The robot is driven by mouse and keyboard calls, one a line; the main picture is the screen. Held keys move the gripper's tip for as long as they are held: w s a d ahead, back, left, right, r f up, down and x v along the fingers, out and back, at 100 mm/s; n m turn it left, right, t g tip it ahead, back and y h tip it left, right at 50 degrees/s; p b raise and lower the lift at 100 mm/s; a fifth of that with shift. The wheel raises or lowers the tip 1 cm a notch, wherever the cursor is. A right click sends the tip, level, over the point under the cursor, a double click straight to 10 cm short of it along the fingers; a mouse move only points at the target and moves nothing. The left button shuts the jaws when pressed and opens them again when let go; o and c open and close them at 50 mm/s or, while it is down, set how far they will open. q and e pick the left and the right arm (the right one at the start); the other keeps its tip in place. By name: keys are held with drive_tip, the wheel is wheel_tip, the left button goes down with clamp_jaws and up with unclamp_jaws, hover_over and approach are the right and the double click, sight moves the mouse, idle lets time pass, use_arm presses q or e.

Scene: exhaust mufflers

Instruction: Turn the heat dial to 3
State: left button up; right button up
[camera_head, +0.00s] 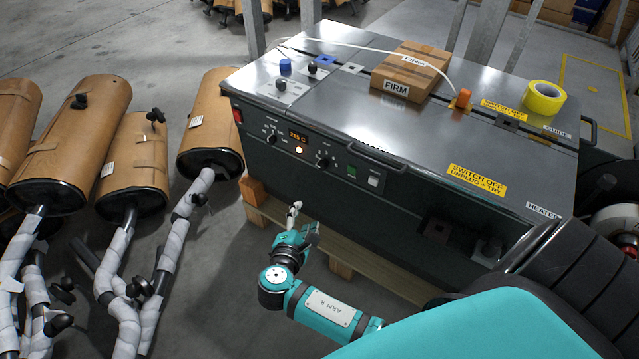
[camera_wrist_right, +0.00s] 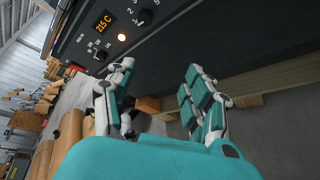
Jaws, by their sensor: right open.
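A dark machine (camera_head: 400,190) has a front panel with an orange display reading about 215 C (camera_head: 298,136). Two black dials sit on the panel, a left dial (camera_head: 271,139) and a right dial (camera_head: 323,162); which is the heat dial and their pointer settings are too small to tell. Both dials show in the right wrist view, one at the top (camera_wrist_right: 145,17) and one nearer the left finger (camera_wrist_right: 100,53). My right gripper (camera_head: 303,218) is open and empty, below and in front of the panel, apart from both dials. Its spread fingers (camera_wrist_right: 158,102) fill the wrist view. My left gripper is not in view.
A lit round lamp (camera_head: 298,150) sits between the dials. A handle (camera_head: 378,157) and a green button (camera_head: 351,171) are to the right. A FIRM box (camera_head: 411,70) and yellow tape (camera_head: 544,97) lie on top. Wrapped mufflers (camera_head: 135,165) crowd the left floor.

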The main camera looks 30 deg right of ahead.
sight(322, 168)
drive_tip(key=shift+m+h, duration=0.3)
drive_tip(key=shift+h, duration=0.3)
drive_tip(key=w+d+b, duration=0.1)
drive_tip(key=w+d, duration=0.2)
drive_tip(key=w+d+b, duration=0.1)
drive_tip(key=w+d, duration=0.2)
drive_tip(key=d, duration=0.1)
drive_tip(key=w+d+b, duration=0.1)
drive_tip(key=w+d, duration=0.2)
drive_tip(key=d, duration=0.1)
drive_tip(key=shift+w+r, duration=0.2)
drive_tip(key=shift+r, duration=0.1)
drive_tip(key=shift+b+x, duration=0.3)
drive_tip(key=shift+x, duration=0.7)
use_arm(q)
drive_tip(key=v, duration=1)
drive_tip(key=shift+w+t, duration=0.35)
drive_tip(key=shift+t, duration=0.05)
use_arm(e)
drive_tip(key=shift+w+d, duration=0.35)
use_arm(q)
drive_tip(key=shift+r, duration=0.1)
use_arm(e)
drive_tip(key=shift+f, duration=0.1)
clamp_jaws()
